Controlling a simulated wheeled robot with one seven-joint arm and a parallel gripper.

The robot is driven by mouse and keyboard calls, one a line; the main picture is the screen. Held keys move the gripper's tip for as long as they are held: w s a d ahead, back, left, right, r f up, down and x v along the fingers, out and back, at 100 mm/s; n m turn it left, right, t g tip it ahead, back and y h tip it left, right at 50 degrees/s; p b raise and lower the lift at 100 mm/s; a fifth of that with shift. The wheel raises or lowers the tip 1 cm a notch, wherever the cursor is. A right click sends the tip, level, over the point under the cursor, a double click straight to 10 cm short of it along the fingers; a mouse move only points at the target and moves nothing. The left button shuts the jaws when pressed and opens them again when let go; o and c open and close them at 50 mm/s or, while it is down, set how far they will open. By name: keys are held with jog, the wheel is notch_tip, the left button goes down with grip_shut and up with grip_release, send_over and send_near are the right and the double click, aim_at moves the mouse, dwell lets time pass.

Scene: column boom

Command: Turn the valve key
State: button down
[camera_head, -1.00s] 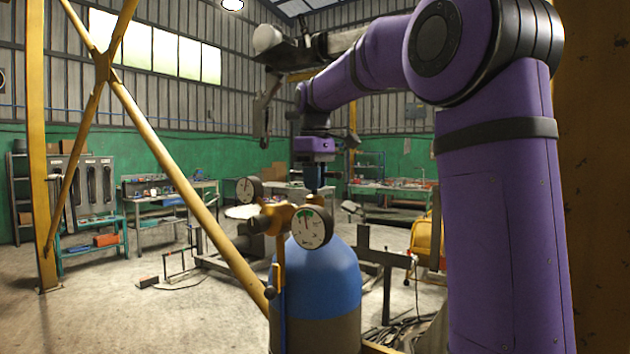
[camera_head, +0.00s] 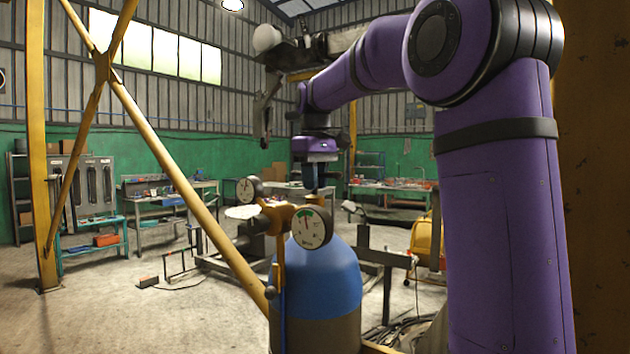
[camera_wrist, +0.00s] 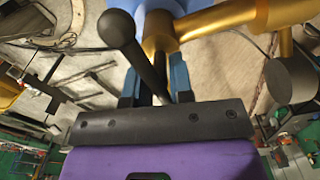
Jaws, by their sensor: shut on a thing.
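My gripper (camera_head: 316,188) points down at the top of the brass valve (camera_head: 277,213) on a gas cylinder (camera_head: 325,278) with a blue shoulder. In the wrist view, the gripper's blue-sided fingers (camera_wrist: 155,75) are shut on the valve key, a dark rod with a ball end (camera_wrist: 118,28). The key slants up and left from between the fingers, beside the gold valve body (camera_wrist: 160,32). In the head view I cannot make out the key; the fingers and the front gauge (camera_head: 312,227) are around that spot.
A second gauge (camera_head: 248,189) sticks out left of the valve. A yellow diagonal brace (camera_head: 180,180) crosses the left side. Workbenches (camera_head: 95,240) stand along the green wall. Dark metal frames stand on the floor behind the cylinder.

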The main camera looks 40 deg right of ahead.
jog(key=c, duration=1)
grip_release()
notch_tip(320, 180, up, 11)
jog(key=shift+f, duration=0.1)
